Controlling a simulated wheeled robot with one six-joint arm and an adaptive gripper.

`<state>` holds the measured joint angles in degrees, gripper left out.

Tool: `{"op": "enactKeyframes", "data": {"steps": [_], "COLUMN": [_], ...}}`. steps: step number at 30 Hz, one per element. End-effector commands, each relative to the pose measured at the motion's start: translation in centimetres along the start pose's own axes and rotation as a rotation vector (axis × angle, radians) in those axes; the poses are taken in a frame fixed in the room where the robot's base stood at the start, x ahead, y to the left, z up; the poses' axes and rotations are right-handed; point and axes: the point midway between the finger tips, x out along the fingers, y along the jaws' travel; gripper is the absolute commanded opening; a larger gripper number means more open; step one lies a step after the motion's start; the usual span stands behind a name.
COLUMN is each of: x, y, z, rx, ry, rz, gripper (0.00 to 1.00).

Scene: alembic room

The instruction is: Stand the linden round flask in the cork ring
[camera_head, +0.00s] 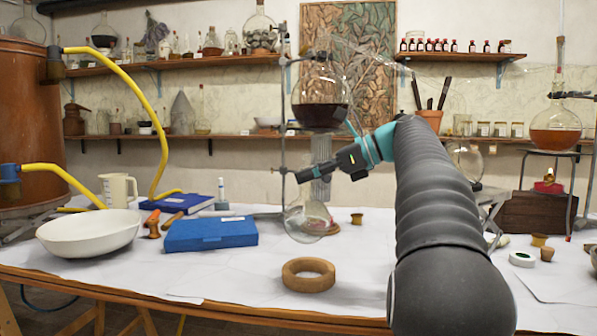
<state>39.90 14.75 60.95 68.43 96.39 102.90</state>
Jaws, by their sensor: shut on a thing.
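The cork ring (308,281) is a thick tan ring lying flat and empty on the white-covered bench, near its front edge. My gripper (306,174) reaches in from the right, above and behind the ring in the picture. It is shut on what looks like the linden round flask (305,222), a clear glass flask whose round bulb hangs below the fingers. The bulb appears above and behind the ring, apart from it. Its neck overlaps glassware behind and is hard to make out. I cannot tell whether the bulb touches the bench.
A retort stand (283,130) with a dark-filled flask (320,112) rises behind my gripper. A blue box (211,234) and a white bowl (88,234) lie left. A small brass cup (357,219) stands behind. The bench around the ring is clear.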

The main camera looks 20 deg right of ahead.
Motion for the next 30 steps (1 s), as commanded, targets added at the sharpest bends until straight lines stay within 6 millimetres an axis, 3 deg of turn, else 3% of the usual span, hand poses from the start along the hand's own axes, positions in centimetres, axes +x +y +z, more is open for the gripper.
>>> {"op": "enactKeyframes", "data": {"steps": [30], "x": [1.9], "y": [0.1], "z": [-4.6], "rx": [-0.002], "ry": [-0.001], "rz": [-0.001], "gripper": [0.00]}}
